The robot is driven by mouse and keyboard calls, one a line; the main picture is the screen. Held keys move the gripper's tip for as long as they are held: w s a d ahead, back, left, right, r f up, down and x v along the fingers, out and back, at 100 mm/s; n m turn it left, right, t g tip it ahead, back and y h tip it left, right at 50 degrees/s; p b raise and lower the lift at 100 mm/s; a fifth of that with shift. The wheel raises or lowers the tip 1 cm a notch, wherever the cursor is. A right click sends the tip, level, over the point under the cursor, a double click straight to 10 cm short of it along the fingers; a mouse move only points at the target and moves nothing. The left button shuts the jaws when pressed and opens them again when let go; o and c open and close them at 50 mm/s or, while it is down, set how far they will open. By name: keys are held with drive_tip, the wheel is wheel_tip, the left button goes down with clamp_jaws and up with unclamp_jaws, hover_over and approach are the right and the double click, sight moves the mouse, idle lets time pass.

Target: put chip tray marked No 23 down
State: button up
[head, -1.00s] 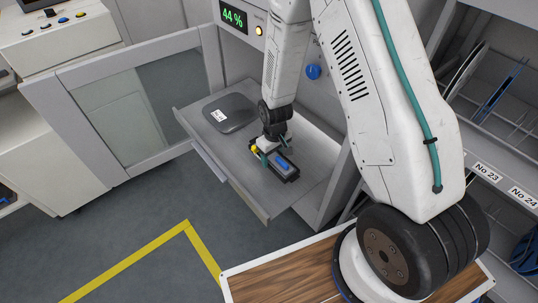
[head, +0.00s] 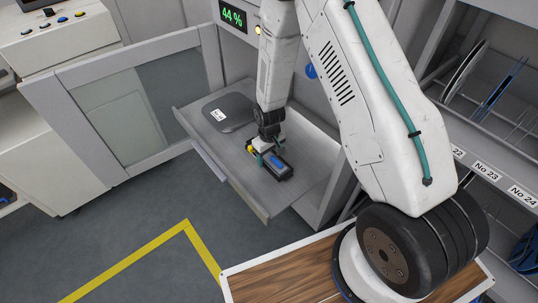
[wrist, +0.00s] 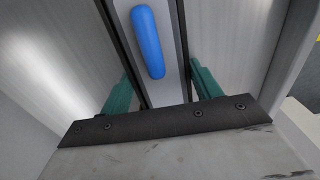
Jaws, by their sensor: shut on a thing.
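The chip tray (head: 286,172) is a small dark, narrow tray with a blue grip on top. It is over the pulled-out grey shelf (head: 235,178) of the open cabinet. I cannot tell whether it touches the shelf. No number on the tray can be read. My gripper (head: 266,158) is shut on the tray, with teal fingers on either side of it. In the wrist view the blue grip (wrist: 148,42) lies ahead of my gripper (wrist: 162,88); the tray's far end is out of frame.
A flat dark grey case (head: 230,112) with a white label lies on the shelf's back left. The cabinet door (head: 125,105) stands open at left. A rack with a No 23 label (head: 487,171) is at right. The shelf's front left is bare.

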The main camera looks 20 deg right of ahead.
drive_tip(key=o, duration=1.1)
drive_tip(key=s+d+r+m, duration=0.1)
drive_tip(key=s+r, duration=0.2)
drive_tip(key=r, duration=0.9)
drive_tip(key=s+r, duration=0.3)
drive_tip(key=r, duration=0.8)
drive_tip(key=s+d+r+m, duration=0.1)
drive_tip(key=s+r, duration=0.2)
drive_tip(key=r, duration=0.9)
drive_tip(key=shift+m+t, duration=0.6)
drive_tip(key=shift+m, duration=0.2)
drive_tip(key=s+r, duration=0.3)
drive_tip(key=s, duration=0.4)
drive_tip(key=s+d+r, duration=0.1)
drive_tip(key=s+r, duration=0.3)
drive_tip(key=s, duration=0.3)
drive_tip(key=s+r, duration=0.3)
drive_tip(key=s, duration=0.4)
drive_tip(key=shift+d+r, duration=0.2)
drive_tip(key=shift+d, duration=0.05)
drive_tip(key=shift+w, duration=0.1)
